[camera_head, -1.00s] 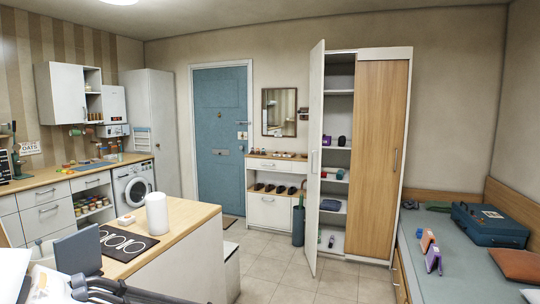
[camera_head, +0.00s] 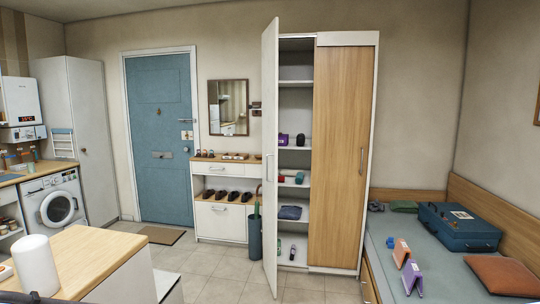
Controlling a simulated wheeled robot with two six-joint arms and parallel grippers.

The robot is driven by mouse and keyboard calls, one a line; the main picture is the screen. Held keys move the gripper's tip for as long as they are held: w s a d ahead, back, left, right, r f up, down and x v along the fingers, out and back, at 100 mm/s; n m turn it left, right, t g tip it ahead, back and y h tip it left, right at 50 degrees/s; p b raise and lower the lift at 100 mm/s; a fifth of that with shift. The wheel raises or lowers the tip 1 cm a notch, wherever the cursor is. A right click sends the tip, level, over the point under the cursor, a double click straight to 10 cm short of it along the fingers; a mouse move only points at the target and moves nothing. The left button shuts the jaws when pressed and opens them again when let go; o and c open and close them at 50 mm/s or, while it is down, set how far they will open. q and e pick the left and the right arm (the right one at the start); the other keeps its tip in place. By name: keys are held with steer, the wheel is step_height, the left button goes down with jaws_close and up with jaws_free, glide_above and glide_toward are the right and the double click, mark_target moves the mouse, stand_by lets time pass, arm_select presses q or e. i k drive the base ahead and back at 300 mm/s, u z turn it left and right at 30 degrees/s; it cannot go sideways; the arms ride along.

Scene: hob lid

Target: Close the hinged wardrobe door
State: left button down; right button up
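The wardrobe (camera_head: 345,160) stands against the back wall right of centre. Its white left door (camera_head: 269,165) is hinged open and swung out toward me, seen nearly edge-on, with a handle partway up. Its wood-coloured right door is shut. Neither gripper can be made out; only a dark part of mine shows at the bottom left edge. No hand is seen at the door, which is well ahead of me.
A wooden-topped counter (camera_head: 75,255) with a white cylinder (camera_head: 36,264) stands at the front left. A bed (camera_head: 420,275) with a blue case (camera_head: 459,226) is on the right. Tiled floor (camera_head: 235,288) is open ahead.

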mark_target(270, 36)
steer(key=i, duration=2.5)
steer(key=u, duration=0.6)
steer(key=i, duration=1.3)
steer(key=z, duration=0.95)
